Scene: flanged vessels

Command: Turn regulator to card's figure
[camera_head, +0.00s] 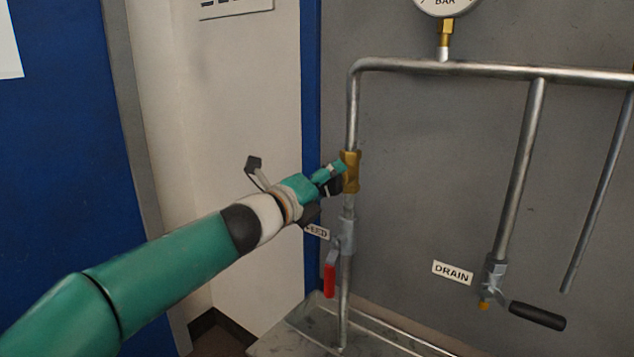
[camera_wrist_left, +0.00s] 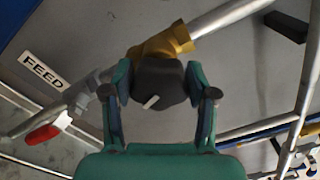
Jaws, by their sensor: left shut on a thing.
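The regulator is a brass body (camera_head: 351,171) on the vertical pipe, and it also shows in the left wrist view (camera_wrist_left: 165,42). Its dark knob (camera_wrist_left: 158,82) with a white pointer mark sits between my left gripper's fingers. My left gripper (camera_head: 335,178) reaches it from the left and is shut on the knob, with one finger on each side in the left wrist view (camera_wrist_left: 159,92). The pressure gauge (camera_head: 444,4), marked BAR, is cut off at the top, so its needle is hidden. A card (camera_head: 235,5) with dark marks is mostly out of view; its figure cannot be read. My right gripper is not in view.
Below the regulator is a feed valve with a red lever (camera_head: 330,280) hanging down, beside a FEED label (camera_wrist_left: 43,71). A DRAIN label (camera_head: 453,272) and a black-handled valve (camera_head: 537,316) are at right. Pipes run along the grey panel.

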